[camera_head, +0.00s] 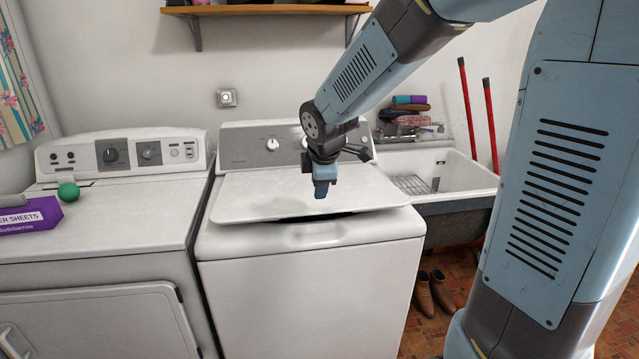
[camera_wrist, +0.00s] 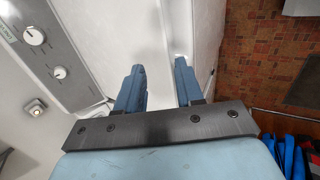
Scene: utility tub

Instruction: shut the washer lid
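The white washer lid (camera_head: 255,195) lies nearly flat on the washer (camera_head: 310,290). Its front edge stands a little above the washer's top, with a dark gap beneath it, so it is slightly ajar. My gripper (camera_head: 321,190) points down over the right-of-middle part of the lid, close above it. I cannot tell whether it touches. In the wrist view my gripper (camera_wrist: 158,75) has its two blue fingers apart with nothing between them. The washer's grey control panel (camera_wrist: 45,50) with white knobs shows at the left there.
A dryer (camera_head: 100,225) stands left of the washer, with a green ball (camera_head: 68,191) and a purple dryer-sheet box (camera_head: 30,217) on top. A utility tub (camera_head: 465,178) stands at the right. A shelf (camera_head: 265,10) hangs above. Boots (camera_head: 432,292) stand on the floor.

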